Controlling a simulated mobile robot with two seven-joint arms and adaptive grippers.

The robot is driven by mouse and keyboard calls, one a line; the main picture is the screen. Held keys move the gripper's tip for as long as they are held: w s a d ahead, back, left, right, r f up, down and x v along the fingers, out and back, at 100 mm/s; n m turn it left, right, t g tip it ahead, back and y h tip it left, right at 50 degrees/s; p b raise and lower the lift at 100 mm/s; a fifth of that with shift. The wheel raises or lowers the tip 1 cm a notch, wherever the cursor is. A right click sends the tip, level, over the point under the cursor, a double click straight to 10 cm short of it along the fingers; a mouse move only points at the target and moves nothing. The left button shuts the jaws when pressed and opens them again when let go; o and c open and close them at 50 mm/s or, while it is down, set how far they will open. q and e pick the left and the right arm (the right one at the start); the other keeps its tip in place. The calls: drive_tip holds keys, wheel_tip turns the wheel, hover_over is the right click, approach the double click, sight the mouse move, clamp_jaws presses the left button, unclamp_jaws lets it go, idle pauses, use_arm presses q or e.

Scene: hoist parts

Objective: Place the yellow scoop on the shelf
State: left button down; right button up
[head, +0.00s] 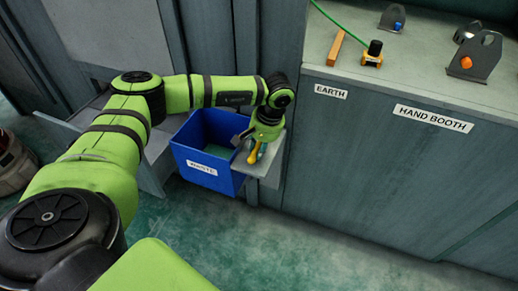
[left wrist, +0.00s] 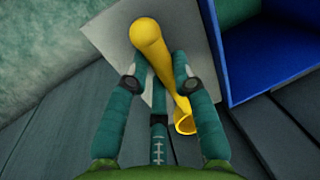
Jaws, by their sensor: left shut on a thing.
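The yellow scoop (head: 254,154) is in my left gripper (head: 257,144), beside the blue waste bin. In the left wrist view the scoop (left wrist: 148,36) runs between the fingers of the left gripper (left wrist: 158,80), its rounded end away from the palm and its open end nearer the palm. The fingers are shut on it. The grey shelf (head: 271,172) is a small plate right of the bin, under the gripper; it also shows behind the scoop in the left wrist view (left wrist: 112,42). I cannot tell whether the scoop touches the shelf. My right gripper is out of view.
The blue bin (head: 206,182), with a white label, stands just left of the shelf. A grey counter (head: 345,85) at the right holds a wooden block (head: 335,47), a yellow-and-black part (head: 373,54) with a green cord, and grey brackets (head: 474,58). Open floor lies in front.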

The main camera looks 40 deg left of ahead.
use_arm(q)
drive_tip(key=shift+f, duration=0.25)
drive_tip(key=shift+f, duration=0.1)
drive_tip(key=shift+f, duration=0.15)
drive_tip(key=c, duration=1)
unclamp_jaws()
drive_tip(key=shift+c, duration=0.2)
drive_tip(key=p+v, duration=0.1)
drive_tip(key=v, duration=1.1)
drive_tip(key=shift+r, duration=0.3)
